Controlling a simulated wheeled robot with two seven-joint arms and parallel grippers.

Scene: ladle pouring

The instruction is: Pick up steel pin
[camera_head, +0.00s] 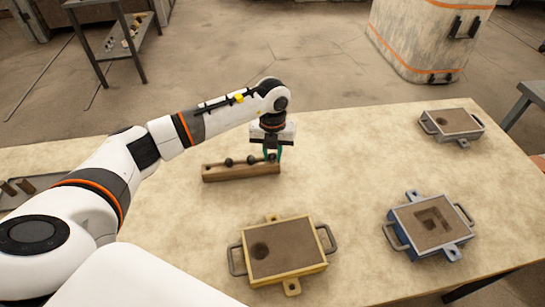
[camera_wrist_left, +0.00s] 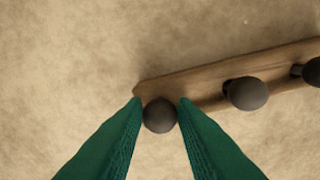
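A wooden rack (camera_head: 240,173) lies on the table and holds a row of steel pins with dark ball heads. The pin at the rack's right end in the head view shows in the left wrist view as a ball head (camera_wrist_left: 160,115) at the rack's end. My left gripper (camera_head: 272,156) is over that end. In the left wrist view its green fingers (camera_wrist_left: 160,106) are apart, one on each side of this head, with little gap; firm contact does not show. Two other pins, the middle one (camera_wrist_left: 246,93) and the far one (camera_wrist_left: 313,71), stand clear of the fingers. My right gripper is not in view.
A yellow-framed mould box (camera_head: 318,262) stands at the front middle, a blue one (camera_head: 400,222) at the right, and a grey one (camera_head: 430,124) at the back right. A tray (camera_head: 14,199) is at the left edge. The table between is clear.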

